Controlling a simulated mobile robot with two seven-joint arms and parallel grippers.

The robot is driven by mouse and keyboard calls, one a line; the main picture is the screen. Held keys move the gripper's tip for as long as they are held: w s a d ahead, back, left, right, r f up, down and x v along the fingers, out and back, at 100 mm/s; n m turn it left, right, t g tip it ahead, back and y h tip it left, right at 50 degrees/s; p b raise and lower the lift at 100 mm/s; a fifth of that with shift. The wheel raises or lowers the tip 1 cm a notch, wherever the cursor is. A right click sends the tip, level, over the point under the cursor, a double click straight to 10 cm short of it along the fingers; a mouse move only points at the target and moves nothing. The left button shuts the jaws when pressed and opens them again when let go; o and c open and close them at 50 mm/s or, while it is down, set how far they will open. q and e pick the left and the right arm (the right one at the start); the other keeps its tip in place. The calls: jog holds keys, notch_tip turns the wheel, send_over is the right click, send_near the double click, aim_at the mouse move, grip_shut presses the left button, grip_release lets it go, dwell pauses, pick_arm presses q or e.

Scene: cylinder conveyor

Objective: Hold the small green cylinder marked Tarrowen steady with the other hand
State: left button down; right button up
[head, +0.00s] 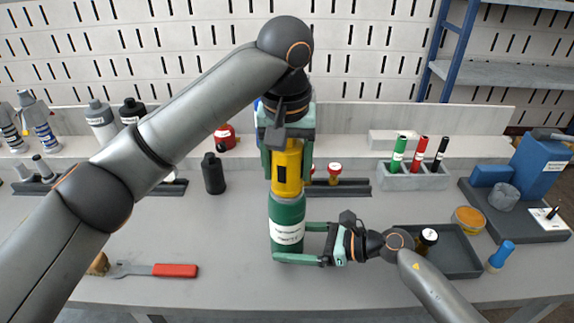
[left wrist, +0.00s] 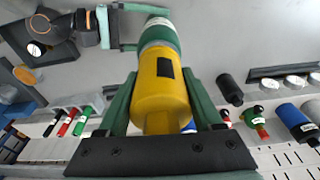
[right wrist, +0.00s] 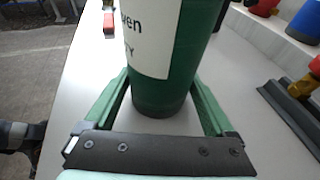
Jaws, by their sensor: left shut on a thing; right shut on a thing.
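The green cylinder (head: 287,213) stands upright on the grey table, with a white label; the right wrist view shows its lower side (right wrist: 177,75), the label partly cut off. My right gripper (head: 303,243) is shut around its lower part from the right, fingers on both sides. A yellow cylinder-shaped part (head: 287,168) with a black patch sits upright on top of the green one, in line with it. My left gripper (head: 288,150) is shut on this yellow part from above; the left wrist view also shows the yellow part (left wrist: 158,85) between the fingers.
A dark tray (head: 465,262) with a jar (head: 427,238) lies beside my right arm. A grey holder (head: 415,180) with green, red and black markers stands behind. A black bottle (head: 213,174) and a red-handled tool (head: 175,270) are to the left. The front middle is clear.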

pick_arm(q)
jog(key=m, duration=0.5)
jog(key=shift+h, duration=0.4)
grip_release()
jog(key=shift+r, duration=0.1)
jog(key=r, duration=0.4)
jog(key=s+r, duration=0.1)
jog(key=r, duration=0.2)
jog(key=a+r, duration=0.1)
jog(key=r, duration=0.3)
jog(key=shift+s+r, duration=0.25)
jog(key=shift+r, duration=0.1)
pick_arm(e)
jog(key=o, duration=1.2)
jog(key=shift+o, duration=0.2)
